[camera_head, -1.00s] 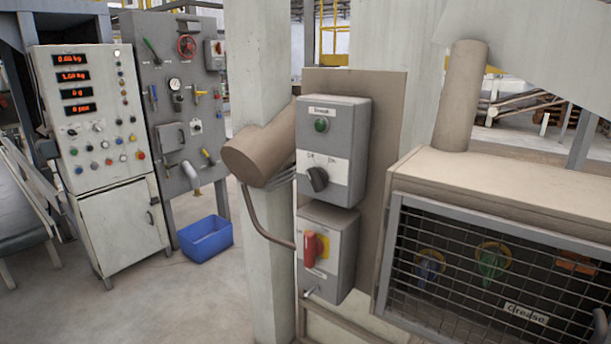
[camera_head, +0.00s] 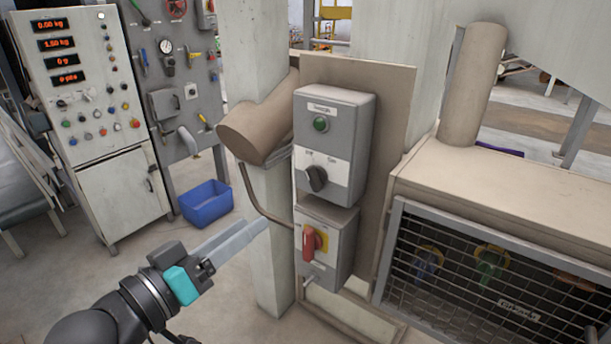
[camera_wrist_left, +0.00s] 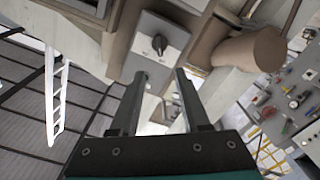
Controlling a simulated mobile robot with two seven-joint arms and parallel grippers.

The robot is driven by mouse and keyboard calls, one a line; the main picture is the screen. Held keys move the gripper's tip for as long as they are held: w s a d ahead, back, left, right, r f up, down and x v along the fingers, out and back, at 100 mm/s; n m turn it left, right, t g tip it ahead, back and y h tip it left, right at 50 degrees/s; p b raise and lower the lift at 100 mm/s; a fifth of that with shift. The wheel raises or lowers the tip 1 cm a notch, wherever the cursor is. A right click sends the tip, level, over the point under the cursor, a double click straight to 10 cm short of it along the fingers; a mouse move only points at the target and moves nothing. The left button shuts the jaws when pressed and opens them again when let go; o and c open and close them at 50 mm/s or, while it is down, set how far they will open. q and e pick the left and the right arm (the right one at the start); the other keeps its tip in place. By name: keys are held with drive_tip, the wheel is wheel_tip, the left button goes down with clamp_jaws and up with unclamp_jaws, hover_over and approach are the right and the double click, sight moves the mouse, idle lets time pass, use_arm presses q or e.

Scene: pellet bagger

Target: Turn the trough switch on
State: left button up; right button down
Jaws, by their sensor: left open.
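The trough switch is a black rotary knob (camera_head: 317,178) on a white plate of the upper grey box (camera_head: 342,150), below a green lamp (camera_head: 321,124). The knob is tilted and points up and left. My left gripper (camera_head: 258,228) is to the lower left of the box, apart from it, with nothing held. In the left wrist view the fingers (camera_wrist_left: 157,88) are spread apart and empty, and the black knob (camera_wrist_left: 159,44) shows beyond them. My right gripper is in neither view.
A lower grey box with a red handle (camera_head: 309,243) hangs right below. A brown pipe end (camera_head: 245,137) juts out left of the upper box. A mesh-fronted cabinet (camera_head: 490,265) stands at right. A blue bin (camera_head: 205,204) is on the floor at left.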

sight(310, 181)
use_arm(q)
drive_tip(key=x, duration=1.5)
drive_tip(key=shift+d+p, duration=0.1)
drive_tip(key=shift+p, duration=0.25)
clamp_jaws()
